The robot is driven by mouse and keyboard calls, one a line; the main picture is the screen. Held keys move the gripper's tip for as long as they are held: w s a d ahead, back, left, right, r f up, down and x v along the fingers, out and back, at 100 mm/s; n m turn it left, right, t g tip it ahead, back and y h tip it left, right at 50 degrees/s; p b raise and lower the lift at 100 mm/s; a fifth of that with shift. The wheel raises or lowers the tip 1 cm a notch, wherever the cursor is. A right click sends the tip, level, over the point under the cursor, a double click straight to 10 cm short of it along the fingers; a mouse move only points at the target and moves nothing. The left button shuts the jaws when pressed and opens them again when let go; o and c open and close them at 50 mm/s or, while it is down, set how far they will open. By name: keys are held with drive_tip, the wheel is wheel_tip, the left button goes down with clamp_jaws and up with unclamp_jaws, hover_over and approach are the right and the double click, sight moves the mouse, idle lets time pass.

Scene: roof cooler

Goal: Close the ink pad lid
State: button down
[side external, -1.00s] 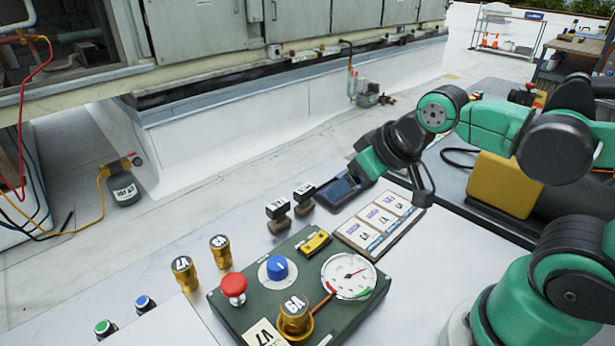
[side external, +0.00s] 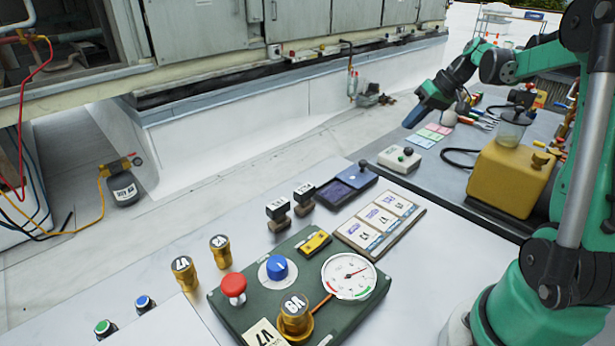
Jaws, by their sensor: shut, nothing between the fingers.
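The ink pad (side external: 337,193) lies on the white work surface near its back edge, a dark case with a purple-blue pad showing. Its lid (side external: 358,176) is folded back, open, on the pad's right side. My gripper (side external: 411,121) is shut and empty, raised well above and to the right of the ink pad, apart from it. Nothing hides the pad or lid.
Two stamps (side external: 277,211) stand left of the pad, and a card board (side external: 381,224) lies to its right. A green panel (side external: 232,320) with a gauge is in front. A grey box (side external: 399,158) and yellow container (side external: 508,185) are to the right.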

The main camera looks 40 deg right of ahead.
sight(355, 186)
drive_tip(key=x, duration=1.1)
drive_tip(key=shift+d+f, duration=0.25)
drive_tip(key=shift+d, duration=0.1)
drive_tip(key=shift+w+a+f, duration=0.1)
drive_tip(key=shift+w+a, duration=0.05)
drive_tip(key=shift+a, duration=0.25)
drive_tip(key=a, duration=0.8)
drive_tip(key=shift+a, duration=0.15)
